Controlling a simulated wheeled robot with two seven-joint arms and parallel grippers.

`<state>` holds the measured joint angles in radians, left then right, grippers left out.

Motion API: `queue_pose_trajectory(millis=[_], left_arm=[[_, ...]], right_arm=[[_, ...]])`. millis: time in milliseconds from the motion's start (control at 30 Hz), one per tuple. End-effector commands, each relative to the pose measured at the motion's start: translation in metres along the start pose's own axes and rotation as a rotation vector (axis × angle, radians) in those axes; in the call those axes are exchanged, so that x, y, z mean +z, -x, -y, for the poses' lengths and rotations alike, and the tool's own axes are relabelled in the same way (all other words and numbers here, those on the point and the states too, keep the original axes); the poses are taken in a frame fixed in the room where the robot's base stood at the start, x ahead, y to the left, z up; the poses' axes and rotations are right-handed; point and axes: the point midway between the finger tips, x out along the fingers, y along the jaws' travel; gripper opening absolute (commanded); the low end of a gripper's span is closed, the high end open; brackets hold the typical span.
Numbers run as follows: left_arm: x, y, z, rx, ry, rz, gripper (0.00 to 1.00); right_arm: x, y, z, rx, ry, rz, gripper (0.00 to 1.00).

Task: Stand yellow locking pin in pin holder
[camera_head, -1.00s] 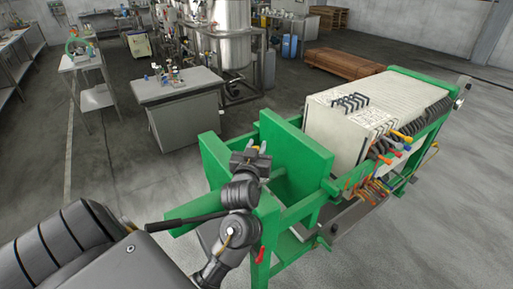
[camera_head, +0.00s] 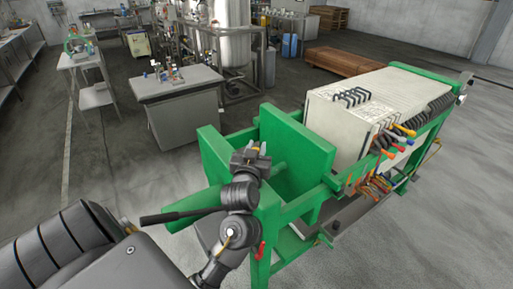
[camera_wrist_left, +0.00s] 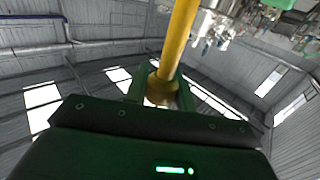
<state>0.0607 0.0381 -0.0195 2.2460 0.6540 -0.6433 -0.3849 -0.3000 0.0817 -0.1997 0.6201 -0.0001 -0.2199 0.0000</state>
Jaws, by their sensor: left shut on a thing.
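My left gripper (camera_head: 255,152) is raised in front of the green press frame in the head view, its jaws pointing up. In the left wrist view, the left gripper (camera_wrist_left: 160,92) is shut on the yellow locking pin (camera_wrist_left: 180,38). The pin is a smooth yellow rod with a wider collar at the jaws, and it reaches up out of the picture, slightly tilted. In the head view the pin is too small to make out clearly. I cannot pick out the pin holder in either view. My right gripper is not in view.
The green press frame (camera_head: 288,160) stands close behind the left gripper, with a white plate pack (camera_head: 350,112) and coloured handles to the right. A grey table (camera_head: 178,88) with small items stands farther back. The floor between is clear.

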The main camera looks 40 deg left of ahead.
Motion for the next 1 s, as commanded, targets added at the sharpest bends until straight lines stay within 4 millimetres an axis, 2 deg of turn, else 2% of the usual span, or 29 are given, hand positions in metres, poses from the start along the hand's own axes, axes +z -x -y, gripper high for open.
queue_pose_trajectory(millis=[700, 1000], left_arm=[[0.032, 0.000, 0.000, 0.000, -0.001, -0.001, 0.03], [0.039, 0.000, 0.000, 0.000, 0.000, 0.000, 0.03]], right_arm=[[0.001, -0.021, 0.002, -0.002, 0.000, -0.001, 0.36], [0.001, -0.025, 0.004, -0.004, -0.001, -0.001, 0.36]])
